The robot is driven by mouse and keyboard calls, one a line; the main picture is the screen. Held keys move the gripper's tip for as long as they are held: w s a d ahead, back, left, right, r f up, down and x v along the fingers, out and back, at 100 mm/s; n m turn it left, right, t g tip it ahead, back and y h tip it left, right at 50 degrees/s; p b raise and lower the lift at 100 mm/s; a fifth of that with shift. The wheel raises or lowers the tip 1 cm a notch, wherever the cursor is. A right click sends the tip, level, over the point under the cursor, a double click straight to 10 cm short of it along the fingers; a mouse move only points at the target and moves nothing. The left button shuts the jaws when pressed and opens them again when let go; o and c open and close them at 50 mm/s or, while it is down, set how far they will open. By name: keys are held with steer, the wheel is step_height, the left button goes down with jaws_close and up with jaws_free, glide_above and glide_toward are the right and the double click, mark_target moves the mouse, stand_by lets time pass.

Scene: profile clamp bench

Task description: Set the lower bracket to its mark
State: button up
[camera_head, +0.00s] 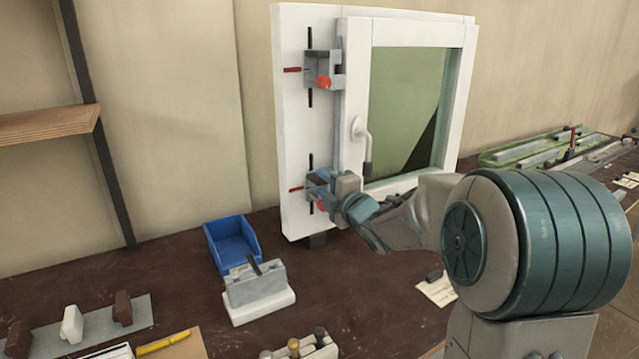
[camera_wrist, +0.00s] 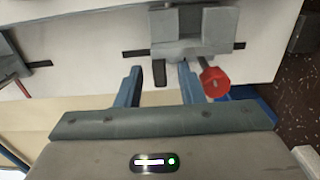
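The lower bracket (camera_head: 320,187), a grey block with a red knob (camera_head: 321,206), sits on a black vertical line on the white frame's left board. A red mark (camera_head: 296,189) is at its left. In the wrist view the bracket (camera_wrist: 195,32) lies just beyond my gripper (camera_wrist: 160,72), its red knob (camera_wrist: 214,82) beside the right finger. My gripper's blue fingers are apart, with a dark tab (camera_wrist: 160,76) showing between them. I cannot tell if they touch the bracket. In the head view my gripper (camera_head: 340,205) partly hides the bracket.
The upper bracket (camera_head: 320,70) has its own red mark (camera_head: 292,70). A handle (camera_head: 362,140) is on the window sash. A blue bin (camera_head: 232,240) and a grey block on a white base (camera_head: 258,304) stand on the dark bench, left of my arm.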

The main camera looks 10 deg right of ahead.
steer(key=v, duration=1.1)
steer(key=shift+s+b, duration=0.2)
steer(key=shift+b, duration=0.15)
steer(key=s+d+f+m+g+h+p, duration=0.2)
steer(key=s+m+g+h+p, duration=0.15)
steer(key=m, duration=0.45)
steer(key=s+d+f+m+g+h+p, duration=0.1)
steer(key=s+d+m+g+h+p, duration=0.15)
steer(key=s+m+h, duration=0.35)
steer(key=s+a+f+m+g+y+p, duration=0.1)
steer(key=s+a+m+g, duration=0.1)
steer(key=s+m+g, duration=0.2)
steer(key=s+a+f+m+g+y+p, duration=0.1)
steer(key=s+a+f+m+g, duration=0.1)
steer(key=s, duration=0.9)
steer(key=a+m+g, duration=0.1)
steer(key=m, duration=0.1)
steer(key=shift+s+m+g, duration=0.2)
steer(key=shift+m+g, duration=0.2)
steer(key=shift+d+f+y, duration=0.1)
steer(key=shift+f+y, duration=0.05)
steer(key=shift+y, duration=0.1)
